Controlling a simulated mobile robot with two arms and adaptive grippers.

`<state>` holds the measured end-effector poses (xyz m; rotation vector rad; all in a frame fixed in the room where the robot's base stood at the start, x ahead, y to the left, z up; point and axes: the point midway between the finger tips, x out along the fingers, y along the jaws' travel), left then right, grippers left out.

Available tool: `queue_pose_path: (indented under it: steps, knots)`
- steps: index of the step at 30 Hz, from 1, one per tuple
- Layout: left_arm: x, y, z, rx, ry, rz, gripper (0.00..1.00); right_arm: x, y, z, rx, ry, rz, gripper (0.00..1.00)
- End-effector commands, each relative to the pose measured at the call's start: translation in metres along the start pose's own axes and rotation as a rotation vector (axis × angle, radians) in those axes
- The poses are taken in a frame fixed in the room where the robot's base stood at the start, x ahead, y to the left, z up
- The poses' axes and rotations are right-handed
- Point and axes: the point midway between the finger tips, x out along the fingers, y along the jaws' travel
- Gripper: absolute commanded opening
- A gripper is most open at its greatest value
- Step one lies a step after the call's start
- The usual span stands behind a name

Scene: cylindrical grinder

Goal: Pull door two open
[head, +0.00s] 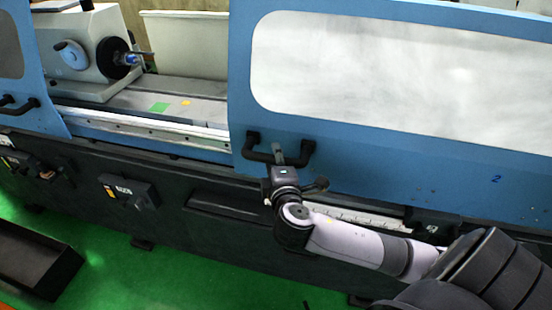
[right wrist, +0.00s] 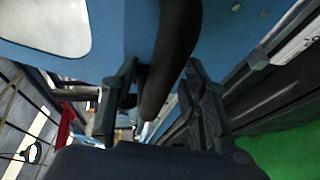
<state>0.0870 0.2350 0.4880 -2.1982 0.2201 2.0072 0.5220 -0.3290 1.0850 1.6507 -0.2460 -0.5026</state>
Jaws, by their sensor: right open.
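Door two (head: 450,145) is the blue sliding panel at the right of the head view, with a pale window and a "2" at its lower right. Its black handle (head: 254,143) sits near its lower left corner. My right gripper (head: 279,155) is at the middle of this handle. In the right wrist view, the dark handle bar (right wrist: 172,55) passes between the two fingers of my right gripper (right wrist: 163,100), which stand apart and are not closed on it. Whether either finger touches the bar cannot be told. My left gripper is not in view.
Another blue door (head: 30,75) with a black handle stands at the far left. A wide gap between the doors shows the grinder's headstock (head: 85,55) and bed (head: 180,103). A dark lower front with a control box (head: 130,190) runs below. The green floor (head: 170,275) has a black bin (head: 38,260).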

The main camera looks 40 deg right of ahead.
Motion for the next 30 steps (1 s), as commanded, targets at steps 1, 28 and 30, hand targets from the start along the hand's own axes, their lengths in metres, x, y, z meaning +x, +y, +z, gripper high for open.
queue_pose_path:
  steps: [1,28,30]
  knots:
    - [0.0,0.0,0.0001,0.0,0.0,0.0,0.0,0.0003,-0.0001,-0.0001,0.0,0.0,0.0,0.41]
    - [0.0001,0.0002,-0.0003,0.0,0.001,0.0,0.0,-0.0004,-0.001,-0.0002,0.0,0.001,-0.002,0.0]
    - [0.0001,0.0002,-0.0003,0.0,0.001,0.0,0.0,-0.0004,-0.0011,-0.0002,0.0,0.001,-0.002,0.0]
